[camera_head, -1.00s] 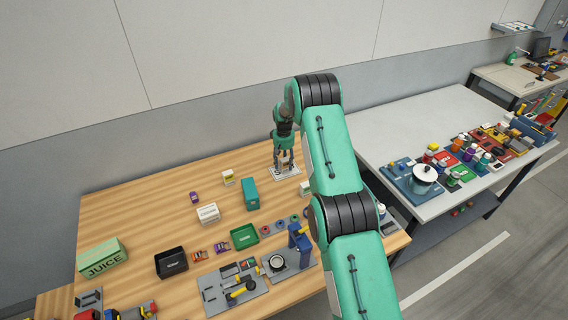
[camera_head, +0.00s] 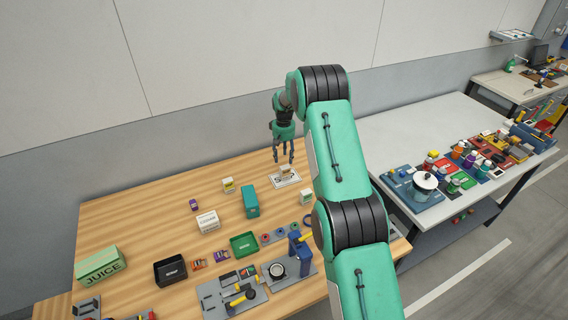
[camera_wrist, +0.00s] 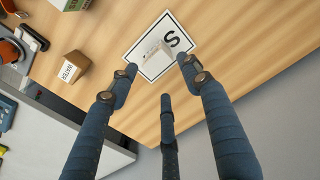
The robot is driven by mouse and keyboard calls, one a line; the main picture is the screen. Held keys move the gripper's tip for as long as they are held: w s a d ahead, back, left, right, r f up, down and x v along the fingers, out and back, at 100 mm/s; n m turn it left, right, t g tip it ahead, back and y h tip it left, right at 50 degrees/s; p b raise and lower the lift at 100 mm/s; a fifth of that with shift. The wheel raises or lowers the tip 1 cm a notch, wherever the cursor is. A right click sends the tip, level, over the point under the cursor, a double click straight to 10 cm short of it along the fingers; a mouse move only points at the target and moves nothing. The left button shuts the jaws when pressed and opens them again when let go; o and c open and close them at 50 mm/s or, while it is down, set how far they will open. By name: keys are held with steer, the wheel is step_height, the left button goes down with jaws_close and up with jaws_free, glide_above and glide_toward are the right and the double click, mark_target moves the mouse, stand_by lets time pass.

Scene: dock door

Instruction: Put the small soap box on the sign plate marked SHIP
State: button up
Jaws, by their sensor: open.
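The small soap box (camera_head: 285,170), pale with tan, rests on the white sign plate (camera_head: 279,184) at the back of the wooden table. In the wrist view the pale box (camera_wrist: 153,50) lies within the black border of the sign plate (camera_wrist: 181,32), with a large S showing beside it and the other letters covered. My gripper (camera_head: 283,158) is open and empty above the box, its fingers pointing down and apart from it. The wrist view shows the three spread fingers (camera_wrist: 160,75) with nothing between them.
A carton marked WATER (camera_wrist: 73,68) stands near the plate, also in the head view (camera_head: 306,197).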

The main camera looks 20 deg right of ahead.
steer(key=shift+r, duration=1.45)
step_height(320, 180, up, 19)
steer(key=t, duration=0.1)
glide_above(284, 167)
steer(key=s+a, duration=0.7)
steer(key=s+a+r+t, duration=0.1)
steer(key=s+a+r, duration=0.2)
steer(key=s+r, duration=0.4)
steer(key=s+a+r, duration=0.4)
steer(key=s+r, duration=0.2)
steer(key=r, duration=0.1)
steer(key=s+a+r+t, duration=0.1)
steer(key=s+a+r, duration=0.25)
steer(key=s, duration=0.55)
steer(key=s+a+r+t, duration=0.15)
steer(key=s+r, duration=0.25)
steer(key=s, duration=0.5)
steer(key=s+a+f, duration=0.1)
steer(key=s+a, duration=0.1)
steer(key=s, duration=0.8)
steer(key=s+a+f, duration=0.2)
steer(key=s, duration=0.8)
steer(key=shift+a+t, duration=0.2)
steer(key=shift+t, duration=0.25)
